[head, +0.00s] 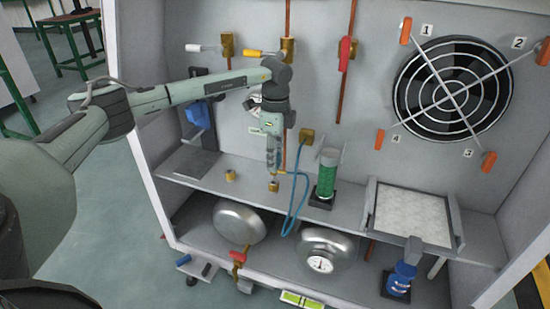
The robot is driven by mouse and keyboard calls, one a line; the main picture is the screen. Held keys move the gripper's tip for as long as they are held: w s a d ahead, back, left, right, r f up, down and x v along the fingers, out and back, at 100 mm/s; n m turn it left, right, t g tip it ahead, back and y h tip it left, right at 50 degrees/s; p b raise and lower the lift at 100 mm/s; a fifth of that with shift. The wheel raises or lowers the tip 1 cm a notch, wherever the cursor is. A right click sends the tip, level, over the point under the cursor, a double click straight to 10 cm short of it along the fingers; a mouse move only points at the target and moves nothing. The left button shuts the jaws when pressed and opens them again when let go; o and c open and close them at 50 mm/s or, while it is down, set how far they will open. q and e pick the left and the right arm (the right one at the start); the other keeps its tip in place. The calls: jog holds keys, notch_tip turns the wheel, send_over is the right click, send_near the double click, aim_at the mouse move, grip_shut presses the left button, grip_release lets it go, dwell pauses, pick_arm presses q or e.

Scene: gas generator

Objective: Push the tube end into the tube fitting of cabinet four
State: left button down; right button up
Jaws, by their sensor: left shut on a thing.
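My left arm reaches in from the left, and its gripper (273,163) points down over the shelf, shut on the end of a thin blue tube. The blue tube (304,205) loops from the gripper to the right and down past the shelf's front edge. The tube's tip is too small to make out between the fingers. A small brass fitting (273,186) stands on the shelf just under the fingertips; I cannot tell whether the tube end touches it. A second brass fitting (230,175) stands farther left. No label shows which is cabinet four's. My right gripper is not in view.
A green cylinder (326,178) stands right of the gripper, with a framed filter panel (405,212) beyond it. Two metal vessels (239,222) (327,250) sit below the shelf. Copper pipes with valves (287,48) and a fan (455,90) are on the back wall.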

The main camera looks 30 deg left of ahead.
pick_arm(q)
jog(key=shift+p, duration=0.55)
dwell(0.5)
jog(key=shift+f+b, duration=0.55)
jog(key=shift+f, duration=1.05)
dwell(0.3)
jog(key=c, duration=1.2)
grip_release()
notch_tip(320, 180, up, 12)
jog(key=shift+s+f, duration=0.1)
